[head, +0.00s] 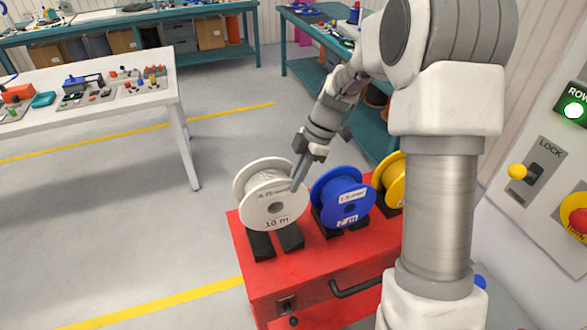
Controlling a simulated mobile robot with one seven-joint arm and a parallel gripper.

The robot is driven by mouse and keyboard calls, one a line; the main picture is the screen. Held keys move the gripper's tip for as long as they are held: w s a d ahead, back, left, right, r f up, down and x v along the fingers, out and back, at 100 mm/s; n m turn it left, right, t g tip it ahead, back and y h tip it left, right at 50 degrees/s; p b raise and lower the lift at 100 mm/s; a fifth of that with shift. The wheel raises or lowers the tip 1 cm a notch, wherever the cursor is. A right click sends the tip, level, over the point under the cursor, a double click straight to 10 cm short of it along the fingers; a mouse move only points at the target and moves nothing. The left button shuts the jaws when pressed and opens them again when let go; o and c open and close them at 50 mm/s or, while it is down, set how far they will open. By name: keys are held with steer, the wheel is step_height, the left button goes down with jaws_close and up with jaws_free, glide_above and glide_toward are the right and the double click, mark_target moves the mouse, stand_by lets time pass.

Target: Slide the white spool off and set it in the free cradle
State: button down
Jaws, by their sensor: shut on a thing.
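The white spool (262,212), labelled 10 m, is upright at the left end of the red cabinet's top (312,256). It is at a black two-block cradle (261,245); I cannot tell whether it rests on the blocks or hangs just above them. My gripper (295,184) reaches down from the upper right and is shut on the spool's upper right side. The fingertips are small and partly lost against the spool. No empty cradle shows; my arm hides the cabinet's right part.
A blue spool (336,209) stands close to the right of the white one. A yellow spool (389,178) is behind it, partly hidden by my arm. A wall panel with a lock lever (532,172) is at the right. A white table (110,112) stands at left; floor between is clear.

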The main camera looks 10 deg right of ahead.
mark_target(297, 203)
steer(key=shift+w, duration=0.15)
steer(key=shift+f+b, duration=1.55)
steer(key=shift+f, duration=1.7)
steer(key=shift+f+b, duration=1.3)
steer(key=shift+f, duration=0.15)
steer(key=c, duration=0.9)
jaws_free()
steer(key=shift+o, duration=0.2)
steer(key=shift+d, duration=0.1)
steer(key=p+v, duration=0.1)
steer(key=v, duration=1.6)
steer(key=shift+r, duration=0.25)
